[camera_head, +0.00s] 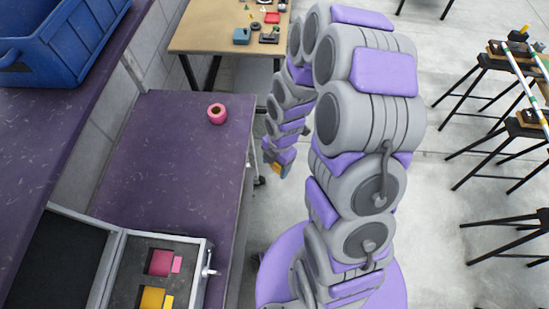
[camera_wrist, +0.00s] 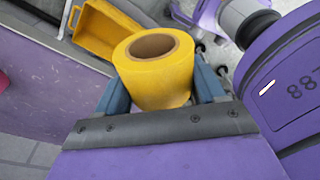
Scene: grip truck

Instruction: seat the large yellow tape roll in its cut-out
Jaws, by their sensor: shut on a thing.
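The yellow tape roll (camera_wrist: 158,82) is held between the two blue fingers of my gripper (camera_wrist: 162,96), its hollow core facing the wrist camera. In the head view my gripper (camera_head: 276,168) hangs off the right edge of the purple table, with a small patch of yellow at its tip. The open case (camera_head: 211,252) lies at the lower left, well away from my gripper. Its dark foam has a larger yellow cut-out (camera_head: 151,299) with a smaller yellow patch beside it, close to the lower frame edge, and pink cut-outs (camera_head: 160,262) above. My arm hides part of the floor.
A pink tape roll (camera_head: 217,113) stands on the purple table (camera_head: 170,150); much of that tabletop is clear. A blue crate (camera_head: 60,40) sits at upper left. A wooden table (camera_head: 215,30) with small parts is behind. Black trestles (camera_head: 490,150) stand right. A yellow bin (camera_wrist: 105,32) shows beyond the roll.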

